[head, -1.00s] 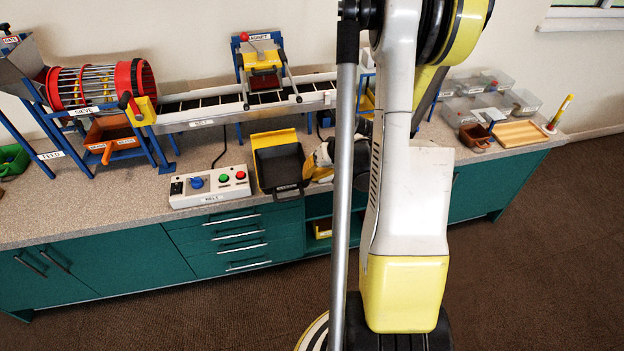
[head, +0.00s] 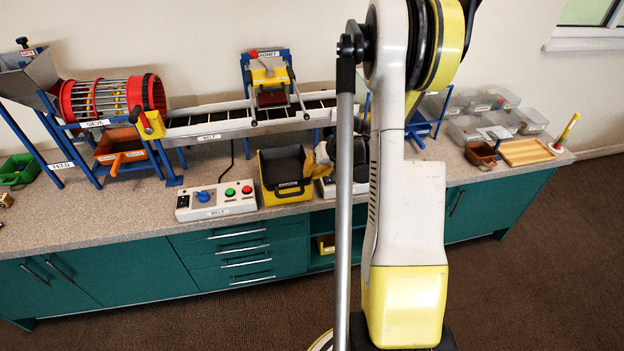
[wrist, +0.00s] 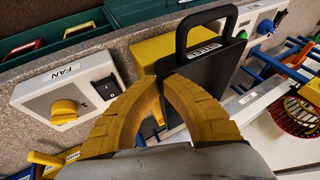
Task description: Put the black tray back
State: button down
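The black tray (head: 281,162) is at the yellow holder (head: 287,197) on the bench, below the belt. The holder's yellow front shows under the tray's handle. In the wrist view the tray (wrist: 213,76) shows its black handle and a label, with the yellow holder (wrist: 160,55) beside it. My gripper (wrist: 161,79) has its yellow fingers closed together at the tray's near edge, with a dark edge between the tips. In the head view my gripper (head: 322,155) is at the tray's right side, partly hidden by my arm. Whether the tray is fully seated is hidden.
The belt control box (head: 216,200) stands close left of the tray. The fan box (wrist: 65,98) is close on the other side. The belt (head: 208,122) and magnet frame (head: 268,78) stand behind. Clear bins (head: 465,130) and a wooden tray (head: 525,152) are far right.

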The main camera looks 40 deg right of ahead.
jog(key=shift+w+d, duration=0.5)
jog(key=shift+w, duration=0.3)
jog(key=shift+w+d, duration=0.45)
jog(key=shift+w, duration=0.3)
jog(key=shift+f+b, duration=0.4)
jog(key=shift+b, duration=0.15)
jog(key=c, duration=1.5)
grip_release()
jog(key=shift+c, duration=0.2)
jog(key=shift+r, duration=0.1)
jog(key=v, duration=1.2)
